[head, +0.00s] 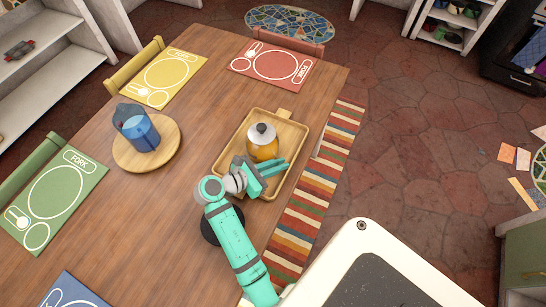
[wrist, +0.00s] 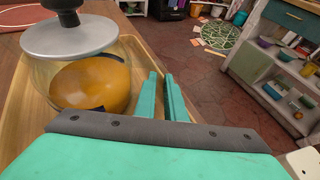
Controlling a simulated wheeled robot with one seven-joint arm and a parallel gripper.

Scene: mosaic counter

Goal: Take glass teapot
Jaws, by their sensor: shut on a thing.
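The glass teapot (head: 263,150) has a grey lid with a dark knob and holds amber liquid. It stands upright on a wooden tray (head: 233,153) on the table. My gripper (head: 277,168) is at the teapot's near right side, low over the tray. In the wrist view its teal fingers (wrist: 162,92) stand close together beside the glass. They are shut on the teapot, but the gripped part is hard to make out.
A blue pitcher (head: 140,132) stands on a round wooden board (head: 170,152) to the left. Yellow (head: 168,78), red (head: 273,62) and green (head: 55,198) place mats lie along the edges. A striped runner (head: 318,185) borders the table's right side.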

